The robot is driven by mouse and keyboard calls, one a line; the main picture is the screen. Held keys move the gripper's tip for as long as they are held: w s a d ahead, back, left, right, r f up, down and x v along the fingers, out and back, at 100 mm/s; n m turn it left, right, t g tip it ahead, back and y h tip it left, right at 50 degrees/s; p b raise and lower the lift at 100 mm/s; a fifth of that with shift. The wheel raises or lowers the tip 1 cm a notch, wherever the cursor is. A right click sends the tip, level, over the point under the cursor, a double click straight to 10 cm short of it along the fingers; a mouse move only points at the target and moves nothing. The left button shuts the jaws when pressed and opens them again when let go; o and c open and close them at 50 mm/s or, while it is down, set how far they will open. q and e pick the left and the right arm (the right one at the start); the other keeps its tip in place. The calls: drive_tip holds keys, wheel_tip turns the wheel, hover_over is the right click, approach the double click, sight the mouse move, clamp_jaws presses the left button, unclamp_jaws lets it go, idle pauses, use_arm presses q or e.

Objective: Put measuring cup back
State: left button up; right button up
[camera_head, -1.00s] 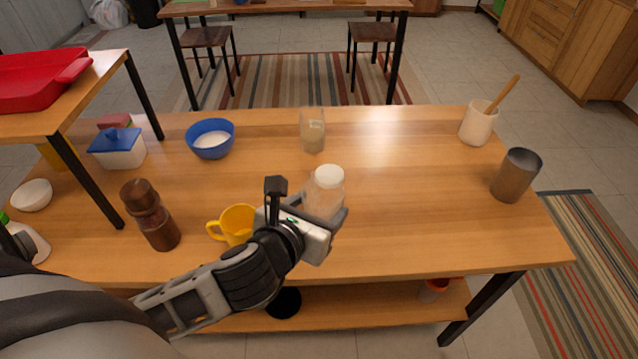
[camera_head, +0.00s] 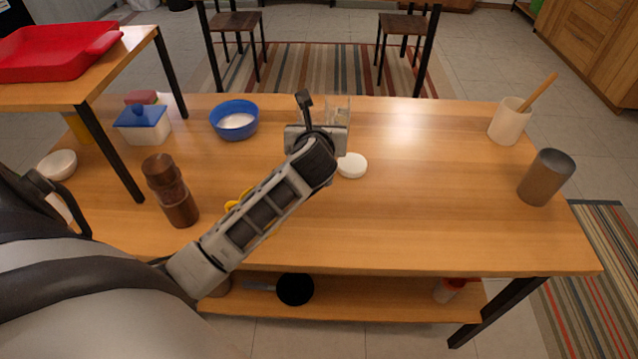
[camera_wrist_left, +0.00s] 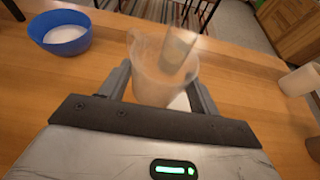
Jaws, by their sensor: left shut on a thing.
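My left gripper (camera_head: 318,130) is shut on a clear cup with a spout, which I take to be the measuring cup (camera_wrist_left: 150,78); it shows best in the left wrist view. In the head view my gripper and wrist hide most of it. A clear glass jar with a pale label or content (camera_wrist_left: 179,48) shows behind or through the cup; I cannot tell whether they touch. I cannot tell whether the cup rests on the table. A white round lid (camera_head: 352,165) lies on the table just right of my gripper. My right gripper is not in view.
A blue bowl of white powder (camera_head: 236,121) stands left of my gripper. A brown mill (camera_head: 172,190) and a mostly hidden yellow mug (camera_head: 232,206) are nearer. A white utensil pot (camera_head: 507,125) and a metal cup (camera_head: 546,178) stand right. The table's centre right is clear.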

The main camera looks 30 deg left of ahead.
use_arm(q)
drive_tip(key=s+d+f, duration=0.1)
drive_tip(key=f, duration=0.1)
drive_tip(key=s+d+f, duration=0.1)
drive_tip(key=s+f, duration=0.1)
drive_tip(key=s+d+f, duration=0.2)
drive_tip(key=shift+s+f, duration=0.1)
drive_tip(key=f, duration=0.3)
drive_tip(key=shift+s+d+f, duration=0.1)
drive_tip(key=shift+s, duration=0.1)
drive_tip(key=shift+f, duration=0.2)
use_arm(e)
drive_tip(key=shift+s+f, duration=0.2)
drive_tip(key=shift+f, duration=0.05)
use_arm(q)
drive_tip(key=shift+f, duration=0.2)
drive_tip(key=o, duration=1.1)
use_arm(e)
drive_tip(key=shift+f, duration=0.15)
use_arm(q)
drive_tip(key=shift+r, duration=0.1)
